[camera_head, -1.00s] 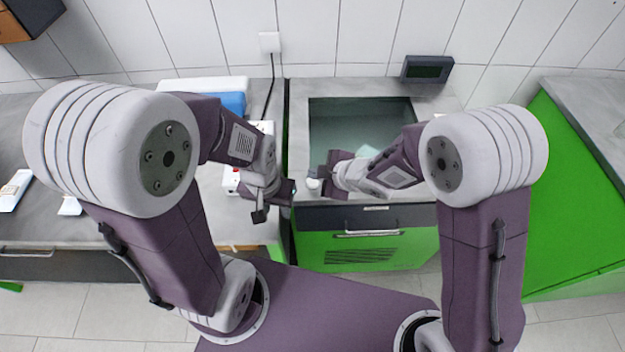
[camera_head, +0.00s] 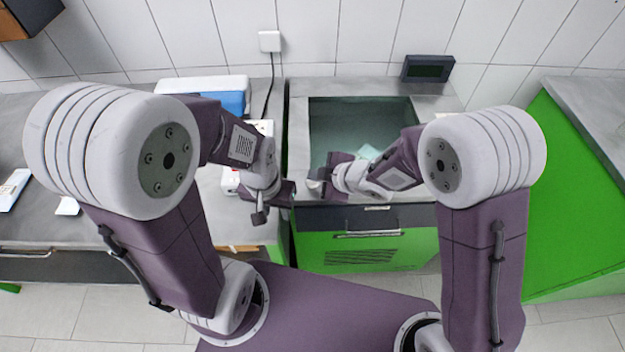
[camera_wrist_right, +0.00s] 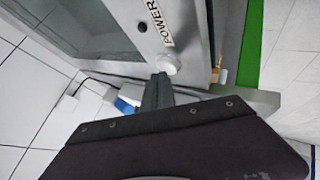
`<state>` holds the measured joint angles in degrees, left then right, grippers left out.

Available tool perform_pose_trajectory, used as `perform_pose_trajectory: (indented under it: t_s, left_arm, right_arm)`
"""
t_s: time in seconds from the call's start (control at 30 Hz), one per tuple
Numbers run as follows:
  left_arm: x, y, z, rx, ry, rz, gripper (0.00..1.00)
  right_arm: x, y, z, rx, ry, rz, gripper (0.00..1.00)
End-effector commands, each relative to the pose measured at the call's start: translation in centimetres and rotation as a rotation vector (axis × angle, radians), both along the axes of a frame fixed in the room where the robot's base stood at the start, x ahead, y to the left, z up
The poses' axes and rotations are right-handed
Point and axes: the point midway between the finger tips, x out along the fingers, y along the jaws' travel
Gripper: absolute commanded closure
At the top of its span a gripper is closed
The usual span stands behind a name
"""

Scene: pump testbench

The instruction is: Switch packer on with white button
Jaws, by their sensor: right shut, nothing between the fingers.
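The packer (camera_head: 340,250) has a green front and a grey top around a sunken chamber with a glassy look. Its round white button (camera_wrist_right: 168,64) sits beside the POWER label (camera_wrist_right: 158,22) and a small dark round spot in the right wrist view. My right gripper (camera_wrist_right: 158,82) is shut and empty, with its fingertips right at the button's edge. I cannot tell whether they touch it. In the head view my right gripper (camera_head: 325,176) is over the packer's front left corner. My left gripper (camera_head: 274,203) hangs at the counter's right end, apart from the button; its jaw opening is unclear.
A blue and white box (camera_head: 232,100) stands on the left counter (camera_head: 110,232). A black cable runs up to a wall socket (camera_head: 270,41). A dark display (camera_head: 427,68) is behind the packer. A green unit (camera_head: 565,190) stands at the right.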

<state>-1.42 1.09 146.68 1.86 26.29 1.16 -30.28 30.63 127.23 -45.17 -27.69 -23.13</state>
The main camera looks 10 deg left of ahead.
Motion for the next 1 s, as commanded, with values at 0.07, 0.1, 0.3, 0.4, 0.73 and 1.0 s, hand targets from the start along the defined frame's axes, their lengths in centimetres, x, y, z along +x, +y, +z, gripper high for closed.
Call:
perform_pose_trajectory:
  t_s: [0.07, 0.1, 0.3, 0.4, 0.73, 1.0]
  left_arm:
    - [0.0, 0.0, -0.2, 0.000, 0.000, 0.000, 0.64]
    - [0.0, 0.0, -0.2, 0.000, 0.000, 0.000, 0.64]
    - [0.0, 0.0, -0.4, 0.000, 0.000, 0.000, 0.64]
    - [0.0, 0.0, -0.5, 0.000, 0.000, 0.000, 0.64]
    - [0.0, 0.0, 0.8, 0.000, 0.000, 0.000, 0.64]
    - [0.0, 0.0, 1.3, 0.000, 0.000, 0.000, 0.64]
  right_arm:
    - [0.0, 0.0, -0.2, 0.000, 0.000, 0.000, 1.00]
    - [0.0, 0.0, -0.2, 0.000, 0.000, 0.000, 1.00]
    - [0.0, 0.0, -0.5, 0.000, 0.000, 0.000, 1.00]
    - [0.0, 0.0, -0.6, 0.000, 0.000, 0.000, 1.00]
    - [0.0, 0.0, 0.8, 0.000, 0.000, 0.000, 1.00]
    - [0.0, 0.0, 1.2, 0.000, 0.000, 0.000, 1.00]
